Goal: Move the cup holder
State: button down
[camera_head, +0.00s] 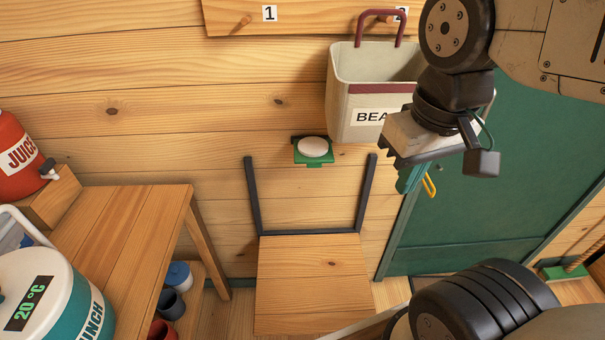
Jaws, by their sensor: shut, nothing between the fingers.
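I cannot surely pick out a cup holder. A small green wall bracket (299,159) with a round white piece (313,147) on it is fixed to the plank wall near the middle. Cups show low at the left beside the wooden table: a dark one (170,304) and a red one (160,331), partly cut off by the bottom edge. My gripper (408,184) is at the right, in front of the bag and the green door, pointing down. Its teal fingers are shut with nothing seen between them, and it is apart from the bracket.
A cream bag (349,92) hangs under peg board (325,14). A wooden seat (309,270) with dark uprights stands below the bracket. The wooden table (125,222), a red juice jug (14,150) and a teal-white lunch container (62,285) fill the left. The green door (535,150) is right.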

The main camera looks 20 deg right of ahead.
aim_at(313, 153)
jog(key=u, duration=0.1)
jog(key=k, duration=1.15)
jog(key=z, duration=0.6)
